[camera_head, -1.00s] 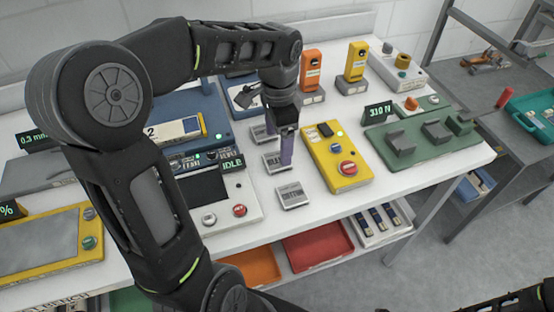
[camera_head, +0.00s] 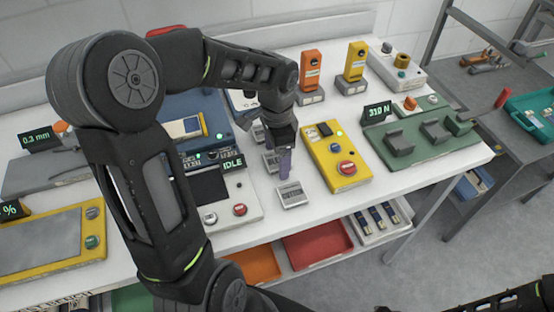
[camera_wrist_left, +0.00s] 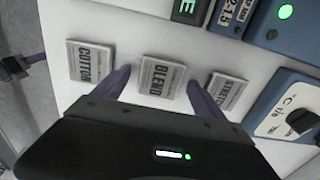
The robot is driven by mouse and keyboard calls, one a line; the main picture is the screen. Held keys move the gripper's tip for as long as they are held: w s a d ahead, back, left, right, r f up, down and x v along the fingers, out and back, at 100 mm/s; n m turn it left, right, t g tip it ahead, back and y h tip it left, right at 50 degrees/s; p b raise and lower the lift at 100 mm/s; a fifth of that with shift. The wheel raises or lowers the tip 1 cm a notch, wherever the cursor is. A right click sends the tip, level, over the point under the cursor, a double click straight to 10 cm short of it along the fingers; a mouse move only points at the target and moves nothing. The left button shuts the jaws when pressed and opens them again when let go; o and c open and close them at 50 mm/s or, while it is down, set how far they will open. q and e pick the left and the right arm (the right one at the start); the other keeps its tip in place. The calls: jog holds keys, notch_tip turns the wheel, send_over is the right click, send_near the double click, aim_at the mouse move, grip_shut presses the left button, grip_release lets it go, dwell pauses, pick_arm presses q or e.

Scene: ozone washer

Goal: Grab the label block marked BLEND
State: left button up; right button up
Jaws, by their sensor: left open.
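The BLEND label block (camera_wrist_left: 162,77) is a small grey square plate lying flat on the white table, in the middle of a row of three. In the head view it (camera_head: 269,163) is partly hidden by my left gripper (camera_head: 284,166). In the left wrist view, the two purple fingers of my left gripper (camera_wrist_left: 159,91) are apart, one on each side of the BLEND block, with nothing held. The COTTON block (camera_wrist_left: 90,62) lies left of it and the STRETCH block (camera_wrist_left: 227,91) right of it.
A yellow device (camera_head: 336,158) with a red button stands right of the blocks. A grey panel with a red button (camera_head: 239,209) lies to their left. A blue machine (camera_wrist_left: 290,108) is close to the STRETCH block. The table's front edge is beyond the COTTON block.

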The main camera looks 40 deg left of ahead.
aim_at(277, 159)
pick_arm(q)
jog(key=shift+c, duration=0.3)
jog(key=c, duration=1.5)
jog(key=shift+o, duration=0.2)
jog(key=shift+r, duration=0.1)
notch_tip(277, 159, up, 10)
jog(key=shift+b, duration=0.45)
